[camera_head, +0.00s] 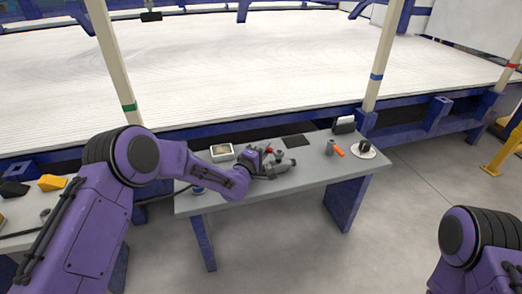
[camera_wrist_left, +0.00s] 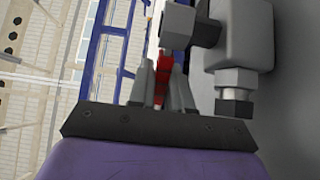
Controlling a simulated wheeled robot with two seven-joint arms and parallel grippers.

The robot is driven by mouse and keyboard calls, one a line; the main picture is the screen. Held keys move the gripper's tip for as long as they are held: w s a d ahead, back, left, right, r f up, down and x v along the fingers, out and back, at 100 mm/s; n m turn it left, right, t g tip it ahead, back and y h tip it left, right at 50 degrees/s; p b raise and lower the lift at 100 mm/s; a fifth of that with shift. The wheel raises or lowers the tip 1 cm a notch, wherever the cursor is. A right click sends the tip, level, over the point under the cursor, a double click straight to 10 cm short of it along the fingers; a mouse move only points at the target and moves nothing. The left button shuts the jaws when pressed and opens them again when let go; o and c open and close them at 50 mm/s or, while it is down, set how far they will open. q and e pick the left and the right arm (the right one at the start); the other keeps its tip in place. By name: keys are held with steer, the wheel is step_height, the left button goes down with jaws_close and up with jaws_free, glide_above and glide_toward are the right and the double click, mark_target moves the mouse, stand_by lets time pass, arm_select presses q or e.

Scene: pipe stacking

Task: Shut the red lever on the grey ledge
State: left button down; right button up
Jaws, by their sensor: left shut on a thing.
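The grey ledge (camera_head: 310,181) is a flat-topped table in the middle of the head view. The grey valve fitting (camera_head: 286,166) lies on it beside my left gripper (camera_head: 271,160). A small bit of the red lever (camera_head: 268,150) shows above the gripper. In the left wrist view, the left gripper's fingers (camera_wrist_left: 163,85) are closed around the red lever (camera_wrist_left: 178,25). Grey blocky parts of the fitting (camera_wrist_left: 235,40) stand just to the right of the fingers. The gripper hides part of the lever. My right gripper is out of view.
A white-rimmed tray (camera_head: 222,152) and a dark flat pad (camera_head: 296,141) lie behind the gripper. A grey pipe piece with an orange handle (camera_head: 339,151) and a white disc with a black part (camera_head: 364,150) stand to the right. The ledge's front right is clear.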

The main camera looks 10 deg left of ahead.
arm_select(q)
steer(key=c, duration=1.1)
jaws_free()
steer(key=shift+c, duration=0.2)
steer(key=p+v, duration=0.2)
steer(key=v, duration=0.7)
steer(key=shift+s+a, duration=0.15)
steer(key=shift+s, duration=0.6)
steer(key=shift+c, duration=0.3)
